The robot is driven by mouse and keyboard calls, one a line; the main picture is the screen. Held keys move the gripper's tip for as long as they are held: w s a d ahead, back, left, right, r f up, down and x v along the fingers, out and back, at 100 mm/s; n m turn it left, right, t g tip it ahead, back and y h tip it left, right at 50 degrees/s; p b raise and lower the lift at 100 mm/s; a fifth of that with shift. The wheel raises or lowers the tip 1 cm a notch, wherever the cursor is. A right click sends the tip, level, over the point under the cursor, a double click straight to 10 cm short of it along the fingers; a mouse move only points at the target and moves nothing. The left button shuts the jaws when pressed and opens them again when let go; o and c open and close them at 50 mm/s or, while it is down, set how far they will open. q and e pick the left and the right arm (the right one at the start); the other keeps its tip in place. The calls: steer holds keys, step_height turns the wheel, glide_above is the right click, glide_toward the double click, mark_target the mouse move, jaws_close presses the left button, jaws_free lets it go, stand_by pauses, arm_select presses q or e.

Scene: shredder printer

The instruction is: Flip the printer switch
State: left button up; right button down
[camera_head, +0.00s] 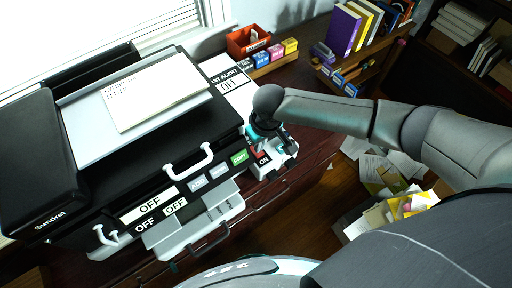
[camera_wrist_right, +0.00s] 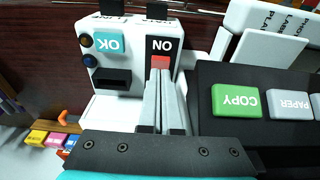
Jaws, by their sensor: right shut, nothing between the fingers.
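The black printer (camera_head: 60,190) stands on the left of the desk with a sheet of paper on its top. At its right end is a white switch panel (camera_wrist_right: 120,104) with a black ON label (camera_wrist_right: 163,44) and a red switch (camera_wrist_right: 160,62) by the label. The ON label also shows in the head view (camera_head: 263,160). My right gripper (camera_wrist_right: 160,76) is shut and empty. Its fingertips are at the red switch; I cannot tell whether they touch it. In the head view the right gripper (camera_head: 266,146) partly hides the panel. My left gripper is not in view.
A green COPY button (camera_wrist_right: 237,101) and a PAPER button (camera_wrist_right: 291,105) sit beside the panel on the printer. A red tray (camera_head: 242,42) and several small coloured boxes (camera_head: 273,56) stand behind. Loose papers (camera_head: 372,170) lie at the right.

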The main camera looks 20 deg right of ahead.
mark_target(260, 153)
steer(key=shift+f+b, duration=0.45)
steer(key=shift+f, duration=0.45)
stand_by(0.6)
step_height(260, 153, up, 7)
steer(key=p, duration=0.8)
steer(key=shift+r, duration=0.1)
stand_by(0.4)
